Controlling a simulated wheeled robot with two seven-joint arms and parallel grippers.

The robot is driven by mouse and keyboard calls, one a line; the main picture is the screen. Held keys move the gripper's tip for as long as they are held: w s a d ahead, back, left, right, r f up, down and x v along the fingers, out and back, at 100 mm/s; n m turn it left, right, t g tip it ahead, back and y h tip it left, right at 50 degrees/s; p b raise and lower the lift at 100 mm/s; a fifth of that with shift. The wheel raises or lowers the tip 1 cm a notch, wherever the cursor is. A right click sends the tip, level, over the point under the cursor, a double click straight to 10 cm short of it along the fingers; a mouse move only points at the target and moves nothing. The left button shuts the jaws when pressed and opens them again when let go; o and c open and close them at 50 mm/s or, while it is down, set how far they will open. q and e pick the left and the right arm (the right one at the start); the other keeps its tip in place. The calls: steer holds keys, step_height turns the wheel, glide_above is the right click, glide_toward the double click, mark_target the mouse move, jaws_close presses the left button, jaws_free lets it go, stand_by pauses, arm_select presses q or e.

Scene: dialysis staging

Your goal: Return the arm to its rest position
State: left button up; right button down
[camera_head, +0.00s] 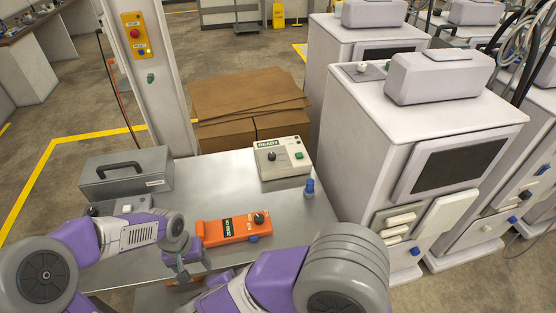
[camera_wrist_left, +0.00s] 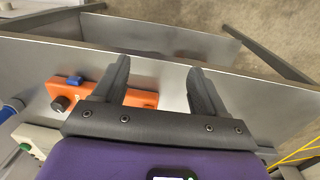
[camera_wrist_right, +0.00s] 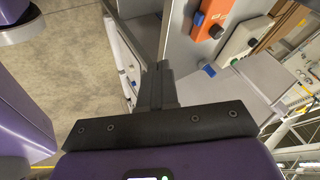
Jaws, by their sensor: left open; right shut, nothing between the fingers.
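My left gripper (camera_head: 190,264) is in the head view near the front edge of the metal table, just left of an orange device (camera_head: 226,231). In the left wrist view its fingers (camera_wrist_left: 157,85) are spread apart with nothing between them, and the orange device (camera_wrist_left: 105,93) lies beyond and to the left. My right arm comes in at the bottom of the head view, its gripper hidden there. In the right wrist view the right gripper (camera_wrist_right: 158,85) has its fingers together and empty, beside the table's side.
The metal table (camera_head: 215,196) carries a grey toolbox (camera_head: 126,176), a READY control box (camera_head: 282,158) and a small blue item (camera_head: 309,188). A large white machine (camera_head: 425,140) stands close on the right. Cardboard boxes (camera_head: 250,105) stand behind the table.

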steer(key=w+d+f+n+g+y, duration=0.1)
steer(key=w+d+f+n+y, duration=0.15)
steer(key=w+d+f, duration=0.35)
steer(key=w+d+f+n+y, duration=0.1)
steer(key=w+d+f+n, duration=0.3)
steer(key=f, duration=0.4)
arm_select(q)
steer(key=s+d+f+h, duration=0.1)
steer(key=s+d+f, duration=0.4)
steer(key=f, duration=0.5)
steer(key=s+d+f+h, duration=0.2)
steer(key=s+d+f, duration=0.3)
steer(key=d+f, duration=0.3)
step_height(320, 180, down, 3)
steer(key=shift+d+r+t, duration=0.2)
steer(key=shift+d+t, duration=0.1)
steer(key=shift+d, duration=0.05)
arm_select(e)
steer(key=s+d+f+n+g+y, duration=0.1)
steer(key=s+d+f+n+g, duration=0.1)
steer(key=s, duration=0.5)
steer(key=s+d+f+n+g+y, duration=0.2)
steer(key=s+d+f+g, duration=0.2)
steer(key=s+d+f, duration=0.2)
steer(key=shift+s+d+f, duration=0.4)
steer(key=shift+s+f, duration=0.05)
steer(key=shift+f, duration=0.5)
